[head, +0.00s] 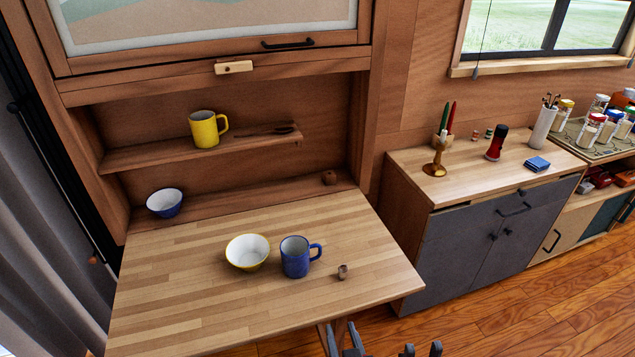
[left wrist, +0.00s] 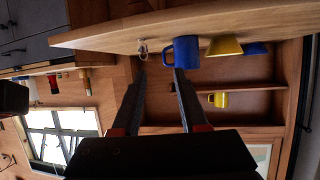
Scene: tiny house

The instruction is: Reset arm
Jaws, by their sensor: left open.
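My left gripper (head: 343,338) is at the bottom edge of the head view, just in front of the table's front edge. Its two fingers are apart and empty, and they also show apart in the left wrist view (left wrist: 159,75). My right gripper (head: 422,349) is to its right, with only its two fingertips in view. They stand apart with nothing seen between them.
The wooden fold-down table (head: 180,290) holds a yellow bowl (head: 247,252), a blue mug (head: 295,258) and a small brown object (head: 342,272). A yellow mug (head: 207,129) stands on the shelf behind, a blue bowl (head: 164,203) below it. A grey cabinet (head: 470,250) stands right.

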